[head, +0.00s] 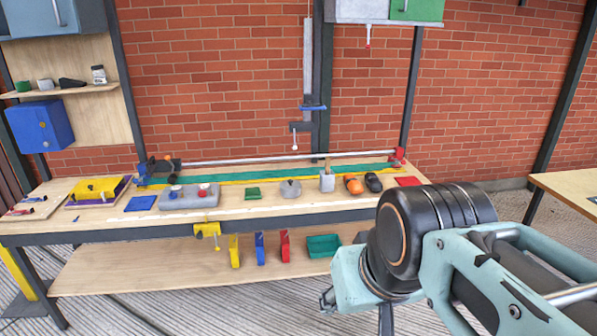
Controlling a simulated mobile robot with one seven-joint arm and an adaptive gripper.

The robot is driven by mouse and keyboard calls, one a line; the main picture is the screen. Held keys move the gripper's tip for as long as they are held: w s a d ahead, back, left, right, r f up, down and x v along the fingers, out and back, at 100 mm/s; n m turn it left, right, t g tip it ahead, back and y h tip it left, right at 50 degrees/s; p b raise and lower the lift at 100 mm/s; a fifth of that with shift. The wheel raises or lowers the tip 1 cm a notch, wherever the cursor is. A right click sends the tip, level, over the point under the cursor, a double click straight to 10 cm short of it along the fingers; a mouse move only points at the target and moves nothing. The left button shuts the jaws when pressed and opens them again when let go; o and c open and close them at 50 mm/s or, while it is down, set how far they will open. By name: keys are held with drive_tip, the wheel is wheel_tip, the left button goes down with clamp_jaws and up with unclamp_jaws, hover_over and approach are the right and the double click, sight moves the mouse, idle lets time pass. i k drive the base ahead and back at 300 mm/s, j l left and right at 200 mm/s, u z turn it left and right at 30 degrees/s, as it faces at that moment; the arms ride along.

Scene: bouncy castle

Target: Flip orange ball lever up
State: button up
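A rounded orange piece (353,184) sits near the right end of the workbench top, beside a similar dark piece (373,182). It is too small to tell whether it is the orange ball lever or which way it points. My gripper (355,308) is at the bottom, right of centre, in front of the bench and well apart from the orange piece. Only dark parts of it show below my arm's light-blue wrist, so its opening cannot be judged.
The wooden workbench (285,209) holds a grey block with knobs (189,197), a red mat (408,181) and a long rail (290,158). Another table (575,188) stands at right. Paved floor lies in front.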

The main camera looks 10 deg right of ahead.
sight(170, 161)
drive_tip(key=i+j+u, duration=0.25)
drive_tip(key=i+j, duration=0.15)
drive_tip(key=j, duration=0.2)
drive_tip(key=i+j+u, duration=0.25)
drive_tip(key=i+j, duration=0.2)
drive_tip(key=i+j+u, duration=0.25)
drive_tip(key=i, duration=0.85)
drive_tip(key=i+u, duration=0.3)
drive_tip(key=i, duration=0.8)
drive_tip(key=j+z, duration=0.15)
drive_tip(key=j, duration=0.3)
